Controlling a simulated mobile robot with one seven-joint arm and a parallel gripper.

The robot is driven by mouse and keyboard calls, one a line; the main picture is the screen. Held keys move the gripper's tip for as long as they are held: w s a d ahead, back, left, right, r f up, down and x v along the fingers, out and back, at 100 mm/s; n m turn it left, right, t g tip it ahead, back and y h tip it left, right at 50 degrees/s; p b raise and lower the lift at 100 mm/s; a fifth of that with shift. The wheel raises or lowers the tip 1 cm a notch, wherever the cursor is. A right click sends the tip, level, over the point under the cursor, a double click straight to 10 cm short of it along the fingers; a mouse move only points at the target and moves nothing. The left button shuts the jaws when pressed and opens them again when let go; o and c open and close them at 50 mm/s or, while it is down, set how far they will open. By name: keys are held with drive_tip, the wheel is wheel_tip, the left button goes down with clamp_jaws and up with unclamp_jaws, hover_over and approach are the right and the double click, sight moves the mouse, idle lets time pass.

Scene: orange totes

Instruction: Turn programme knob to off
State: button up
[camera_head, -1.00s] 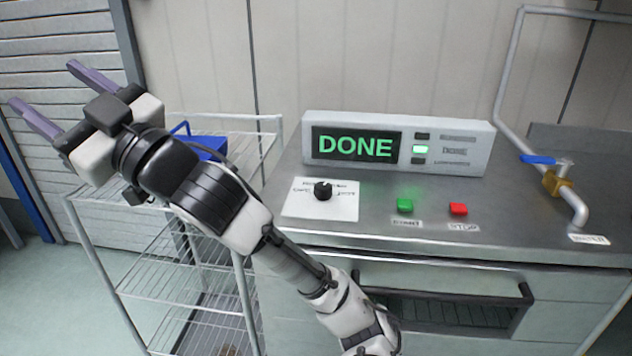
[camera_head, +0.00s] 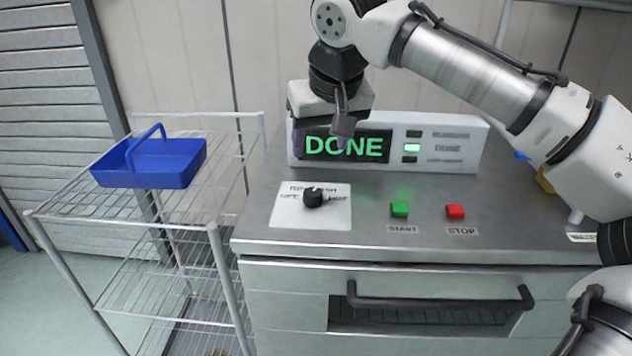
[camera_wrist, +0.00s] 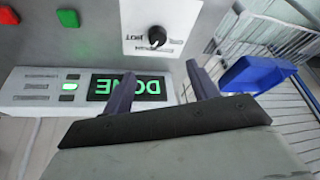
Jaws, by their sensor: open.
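The programme knob (camera_head: 313,197) is small, black and round, on a white label plate (camera_head: 335,217) on the steel top. The label has small words around the knob, with OFF seemingly at its left; I cannot tell surely where the pointer aims. The knob also shows in the wrist view (camera_wrist: 156,38), beyond my fingertips and apart from them. My gripper (camera_wrist: 160,78) is open and empty, with its two purple-grey fingers spread. In the head view my gripper (camera_head: 343,128) hangs in front of the display, above and a little right of the knob.
The display box (camera_head: 465,143) reads DONE in green, with a lit green lamp. A green START button (camera_head: 400,209) and a red STOP button (camera_head: 455,212) sit right of the knob. A blue caddy (camera_head: 150,172) stands on a wire rack (camera_head: 75,208) at the left.

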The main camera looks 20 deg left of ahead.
sight(313, 191)
drive_tip(key=x, duration=1.3)
drive_tip(key=shift+d+f, duration=0.1)
drive_tip(key=shift+f, duration=0.25)
drive_tip(key=c, duration=1)
